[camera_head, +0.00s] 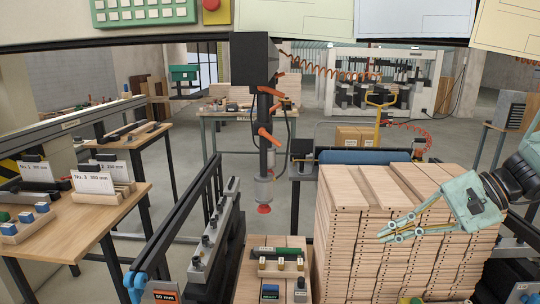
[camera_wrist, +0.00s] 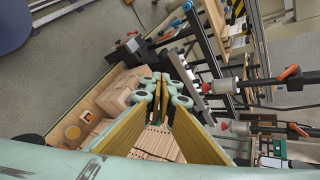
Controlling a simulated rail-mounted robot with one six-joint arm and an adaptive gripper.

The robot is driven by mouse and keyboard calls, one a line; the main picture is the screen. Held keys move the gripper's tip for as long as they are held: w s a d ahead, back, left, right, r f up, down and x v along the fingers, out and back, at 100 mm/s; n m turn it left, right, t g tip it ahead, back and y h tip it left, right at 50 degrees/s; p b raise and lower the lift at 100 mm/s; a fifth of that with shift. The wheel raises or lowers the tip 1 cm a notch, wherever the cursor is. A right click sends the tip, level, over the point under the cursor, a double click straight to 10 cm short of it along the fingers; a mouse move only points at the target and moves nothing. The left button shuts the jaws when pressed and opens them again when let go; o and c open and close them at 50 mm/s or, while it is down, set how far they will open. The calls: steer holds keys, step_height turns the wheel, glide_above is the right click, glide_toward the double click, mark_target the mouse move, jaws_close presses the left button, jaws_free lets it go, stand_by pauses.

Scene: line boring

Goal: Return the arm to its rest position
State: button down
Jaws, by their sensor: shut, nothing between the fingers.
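My gripper (camera_head: 383,234) is on the right side of the head view, pale green with yellowish fingers. It points left, in front of or over a tall stack of drilled wooden boards (camera_head: 350,205). I cannot tell how far it is from the boards. In the wrist view the fingers (camera_wrist: 164,82) come together at their tips, with nothing held. Between the finger bases, boards (camera_wrist: 158,143) show below.
A boring machine with a black head (camera_head: 255,58) and a red-tipped clamp (camera_head: 264,208) stands left of the stack. A rail fence (camera_head: 205,240) runs beside it. A side table (camera_head: 95,225) with labelled card holders is at left. Open floor (camera_head: 305,130) lies behind.

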steer(key=s+a+r+n+g+h, duration=0.25)
steer(key=s+a+r+n, duration=0.2)
steer(key=s+a, duration=0.6)
steer(key=s+d+r+n+t+h, duration=0.1)
steer(key=s+h, duration=0.3)
steer(key=s, duration=0.6)
steer(key=s+r+n+t+h, duration=0.2)
steer(key=s+r+n+h, duration=0.1)
steer(key=s, duration=0.7)
steer(key=shift+s+d+r+n+h, duration=0.4)
steer(key=shift+r+n, duration=0.15)
steer(key=shift+r, duration=0.3)
steer(key=shift+t, duration=0.25)
